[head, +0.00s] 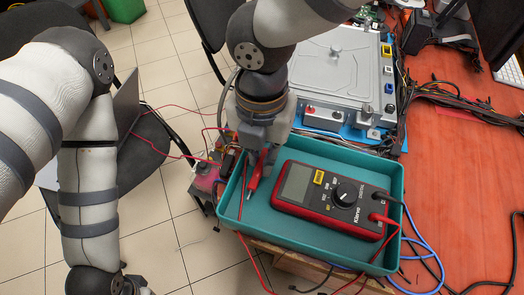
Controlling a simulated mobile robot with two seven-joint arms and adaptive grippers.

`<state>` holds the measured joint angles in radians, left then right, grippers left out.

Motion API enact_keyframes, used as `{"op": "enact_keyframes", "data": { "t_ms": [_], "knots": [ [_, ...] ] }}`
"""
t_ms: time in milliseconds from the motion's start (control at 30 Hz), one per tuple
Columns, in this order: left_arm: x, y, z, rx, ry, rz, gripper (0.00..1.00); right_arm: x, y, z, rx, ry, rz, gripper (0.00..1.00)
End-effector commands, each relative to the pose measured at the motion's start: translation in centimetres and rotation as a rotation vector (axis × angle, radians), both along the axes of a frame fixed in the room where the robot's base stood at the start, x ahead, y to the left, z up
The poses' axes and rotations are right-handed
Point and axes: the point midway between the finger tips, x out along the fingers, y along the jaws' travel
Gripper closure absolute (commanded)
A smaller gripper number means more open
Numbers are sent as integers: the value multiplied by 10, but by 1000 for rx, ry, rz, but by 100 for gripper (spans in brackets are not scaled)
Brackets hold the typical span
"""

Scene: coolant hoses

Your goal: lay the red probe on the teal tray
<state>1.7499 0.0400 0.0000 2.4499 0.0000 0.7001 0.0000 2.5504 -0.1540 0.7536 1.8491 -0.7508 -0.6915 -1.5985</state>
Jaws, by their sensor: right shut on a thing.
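The teal tray (397,190) sits at the left edge of the orange table. A red and grey multimeter (333,199) lies in it, with leads plugged in at its right end. The red probe (256,176) is at the tray's left end, its metal tip pointing down over the tray floor. My right gripper (262,158) comes from above and is shut on the red probe. I cannot tell whether the probe tip touches the tray. My left arm is at the left side, away from the tray; the fingers of its gripper are not visible.
A grey metal box (340,70) with coloured connectors stands behind the tray. Cable bundles (455,98) lie on the table (445,180) to the right. Red, blue and black wires hang around the tray's front edge. A black chair (150,140) stands at the left on the tiled floor.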

Motion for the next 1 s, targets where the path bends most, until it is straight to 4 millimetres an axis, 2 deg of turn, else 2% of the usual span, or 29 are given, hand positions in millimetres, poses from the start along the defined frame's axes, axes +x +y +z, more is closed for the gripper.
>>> {"op": "enact_keyframes", "data": {
  "t_ms": [467,500,567,867,1000],
  "knots": [
    [-1,0,-1,0,3,0,4,0,0,-12,-1,1,0,100],
    [-1,0,-1,0,3,0,4,0,0,-12,-1,0,0,83],
    [-1,0,-1,0,3,0,4,0,0,-12,-1,0,0,69],
    [-1,0,-1,0,2,0,4,0,0,-10,1,0,0,67],
    [2,0,2,0,-8,0,4,1,0,13,3,-6,-2,67]
  ]
}}
